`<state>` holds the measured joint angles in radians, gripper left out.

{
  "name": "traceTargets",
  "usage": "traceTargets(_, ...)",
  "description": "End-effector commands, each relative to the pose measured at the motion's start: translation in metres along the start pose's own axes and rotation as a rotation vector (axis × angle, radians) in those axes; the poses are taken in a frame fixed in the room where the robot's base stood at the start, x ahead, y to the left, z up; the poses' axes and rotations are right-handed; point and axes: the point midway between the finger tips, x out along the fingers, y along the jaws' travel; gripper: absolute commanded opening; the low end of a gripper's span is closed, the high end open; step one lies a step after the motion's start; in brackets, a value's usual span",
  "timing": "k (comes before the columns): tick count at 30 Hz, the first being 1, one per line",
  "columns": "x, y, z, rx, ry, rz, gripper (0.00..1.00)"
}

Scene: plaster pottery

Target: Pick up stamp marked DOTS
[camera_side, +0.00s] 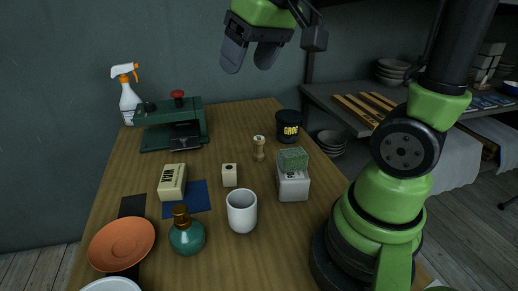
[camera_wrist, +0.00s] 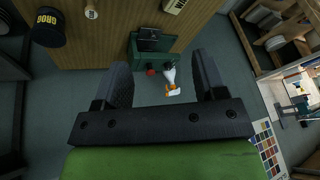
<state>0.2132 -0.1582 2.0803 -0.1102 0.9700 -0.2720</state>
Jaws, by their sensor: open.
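I cannot read DOTS on anything in view. A small pale wooden block (camera_side: 230,175) with a dark spot stands mid-table in the side view. A turned wooden piece (camera_side: 258,148), shaped like a small handle, stands behind it to the right. A pale round-topped piece (camera_wrist: 91,12), probably the same one, shows at the top of the wrist view. Which of these is the stamp, I cannot tell. My gripper (camera_side: 249,62) is open and empty, high above the far part of the table. Its spread fingers (camera_wrist: 162,80) also show in the wrist view.
The table holds a green press (camera_side: 172,122), spray bottle (camera_side: 129,103), black GROG jar (camera_side: 288,126), lettered cream box (camera_side: 172,182) by a blue sheet (camera_side: 200,197), white cup (camera_side: 242,211), teal bottle (camera_side: 187,238), orange dish (camera_side: 122,242), and a green block (camera_side: 292,159) on a white block (camera_side: 293,185).

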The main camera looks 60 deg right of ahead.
Motion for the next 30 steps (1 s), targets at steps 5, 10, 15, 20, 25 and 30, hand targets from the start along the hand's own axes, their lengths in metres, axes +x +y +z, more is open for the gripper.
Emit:
traceTargets(5,0.051,0.045,-0.043,-0.041,-0.127,0.072,0.65)
traceTargets(10,0.108,0.098,-0.062,-0.085,-0.248,0.107,0.65)
traceTargets(15,0.157,0.143,-0.061,-0.117,-0.342,0.113,0.65)
traceTargets(20,0.18,0.164,-0.055,-0.135,-0.387,0.11,0.65)
traceTargets(25,0.2,0.17,-0.047,-0.14,-0.399,0.108,0.65)
traceTargets(30,0.221,0.173,-0.038,-0.139,-0.397,0.108,0.65)
